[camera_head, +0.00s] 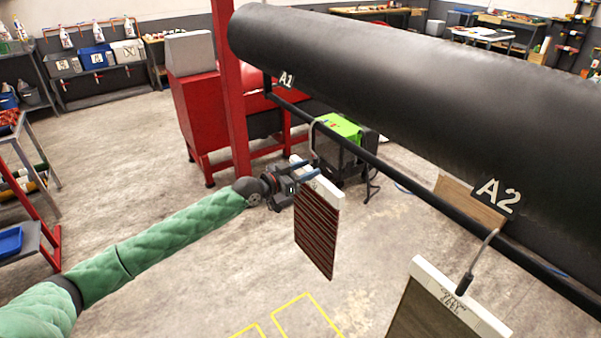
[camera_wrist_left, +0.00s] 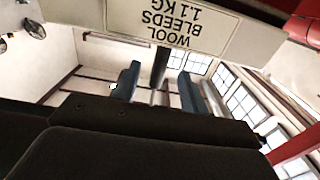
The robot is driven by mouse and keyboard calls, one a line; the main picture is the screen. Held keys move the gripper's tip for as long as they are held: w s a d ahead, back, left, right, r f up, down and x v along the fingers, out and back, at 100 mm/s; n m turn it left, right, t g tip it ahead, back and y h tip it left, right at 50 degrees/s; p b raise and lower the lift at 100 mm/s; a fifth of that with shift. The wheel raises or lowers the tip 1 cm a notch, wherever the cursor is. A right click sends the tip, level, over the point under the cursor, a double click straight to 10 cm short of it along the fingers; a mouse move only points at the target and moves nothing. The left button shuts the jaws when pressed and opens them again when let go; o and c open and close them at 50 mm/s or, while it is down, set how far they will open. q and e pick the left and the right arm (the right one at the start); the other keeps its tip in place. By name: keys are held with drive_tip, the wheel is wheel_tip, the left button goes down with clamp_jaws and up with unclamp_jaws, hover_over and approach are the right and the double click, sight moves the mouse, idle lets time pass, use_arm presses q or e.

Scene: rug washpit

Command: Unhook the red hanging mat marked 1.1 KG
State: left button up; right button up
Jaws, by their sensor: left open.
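The red striped mat (camera_head: 316,232) hangs from a white header bar (camera_head: 318,186) below the A1 sign (camera_head: 286,79). A curved grey hook (camera_head: 313,135) comes down to that bar from the dark rail. In the left wrist view the white label (camera_wrist_left: 185,22) reads upside down "WOOL BLEEDS 1.1 KG". My left gripper (camera_head: 306,172) is at the top of the header bar, its jaws open. In the left wrist view its two blue-grey fingers (camera_wrist_left: 158,88) stand apart with a dark upright piece (camera_wrist_left: 160,65) between them; I cannot tell whether they touch it. My right gripper is out of view.
A long black roller (camera_head: 420,90) runs above the dark rail (camera_head: 375,165). A second mat (camera_head: 425,310), brown-grey, hangs under A2 (camera_head: 497,195) at right. A red post (camera_head: 231,90) and red machine (camera_head: 200,120) stand behind my gripper. Open floor (camera_head: 170,185) lies left.

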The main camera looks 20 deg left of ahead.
sight(316, 165)
use_arm(q)
drive_tip(key=shift+w+d, duration=0.4)
drive_tip(key=shift+w, duration=0.05)
drive_tip(key=shift+b+x, duration=0.35)
drive_tip(key=shift+x, duration=0.55)
drive_tip(key=shift+w+d, duration=0.15)
drive_tip(key=shift+w, duration=0.1)
clamp_jaws()
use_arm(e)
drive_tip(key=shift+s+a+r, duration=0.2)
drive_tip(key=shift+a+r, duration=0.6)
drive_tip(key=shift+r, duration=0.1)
